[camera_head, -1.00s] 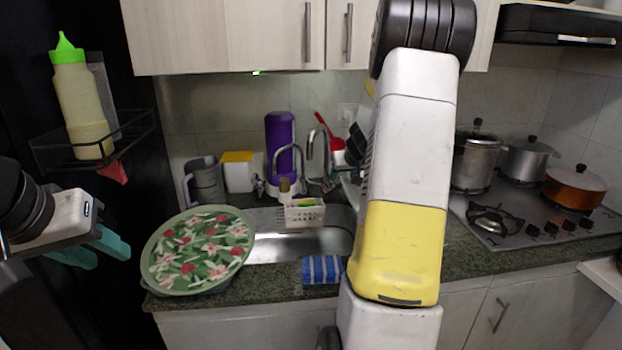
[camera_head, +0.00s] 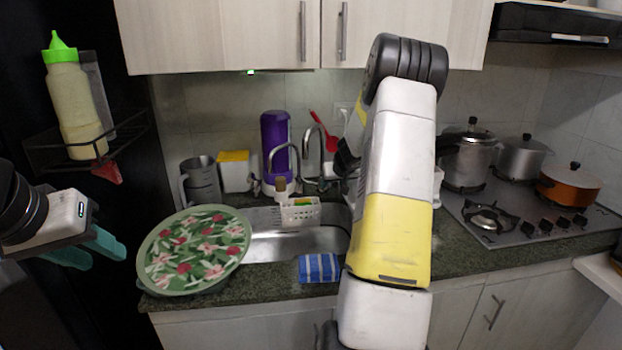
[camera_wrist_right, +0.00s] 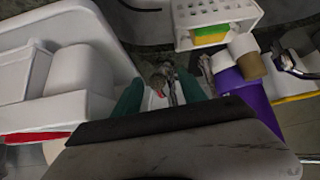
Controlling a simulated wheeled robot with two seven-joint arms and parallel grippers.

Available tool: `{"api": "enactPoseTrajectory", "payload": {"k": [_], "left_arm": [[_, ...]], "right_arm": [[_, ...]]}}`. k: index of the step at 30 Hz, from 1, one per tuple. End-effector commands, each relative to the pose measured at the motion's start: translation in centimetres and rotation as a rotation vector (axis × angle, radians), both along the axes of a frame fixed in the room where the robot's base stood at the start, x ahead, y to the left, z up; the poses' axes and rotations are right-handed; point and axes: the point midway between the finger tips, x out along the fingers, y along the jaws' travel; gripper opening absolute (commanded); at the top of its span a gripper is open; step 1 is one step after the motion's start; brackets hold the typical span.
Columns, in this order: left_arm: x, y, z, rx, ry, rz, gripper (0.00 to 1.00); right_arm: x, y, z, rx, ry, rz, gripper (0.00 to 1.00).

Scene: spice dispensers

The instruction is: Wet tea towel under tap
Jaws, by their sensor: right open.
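The blue-and-white striped tea towel (camera_head: 319,268) lies folded on the counter's front edge, below the sink (camera_head: 265,247). A curved chrome tap (camera_head: 285,150) rises behind the sink, with a second curved spout beside it. My right arm reaches over the counter, and its gripper is mostly hidden behind the arm in the head view. In the right wrist view my right gripper (camera_wrist_right: 162,95) is open, with a small metallic fitting between or beyond its teal fingers. My left gripper (camera_head: 95,252) is open and empty at the far left, away from the towel.
A white caddy (camera_head: 300,211) with a sponge stands at the sink's back edge and shows in the right wrist view (camera_wrist_right: 243,14). A floral tray (camera_head: 160,232) covers the counter left of the sink. A purple dispenser (camera_head: 276,135) stands behind. Pots (camera_head: 570,186) sit on the stove.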

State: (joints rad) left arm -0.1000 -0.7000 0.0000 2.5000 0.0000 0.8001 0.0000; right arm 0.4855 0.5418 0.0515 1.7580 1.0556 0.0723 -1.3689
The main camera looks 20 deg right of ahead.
Motion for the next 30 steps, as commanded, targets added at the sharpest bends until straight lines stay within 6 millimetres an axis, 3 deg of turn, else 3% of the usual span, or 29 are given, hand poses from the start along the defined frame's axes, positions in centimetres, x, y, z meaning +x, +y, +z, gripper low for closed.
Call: {"api": "enactPoseTrajectory", "payload": {"k": [2, 6, 9, 29, 30], "left_arm": [[0.0, 0.0, 0.0, 0.000, 0.000, 0.000, 0.36], [0.0, 0.0, 0.0, 0.000, 0.000, 0.000, 0.36], [0.0, 0.0, 0.0, 0.000, 0.000, 0.000, 0.36], [0.0, 0.0, 0.0, 0.000, 0.000, 0.000, 0.36], [0.0, 0.0, 0.0, 0.000, 0.000, 0.000, 0.36]], "right_arm": [[0.0, 0.0, 0.0, 0.000, 0.000, 0.000, 0.47], [0.0, 0.0, 0.0, 0.000, 0.000, 0.000, 0.20], [0.0, 0.0, 0.0, 0.000, 0.000, 0.000, 0.06], [0.3, -0.1, 1.5, -0.001, -0.002, -0.001, 0.06], [0.3, -0.1, 1.5, -0.001, -0.002, -0.001, 0.27]]}}
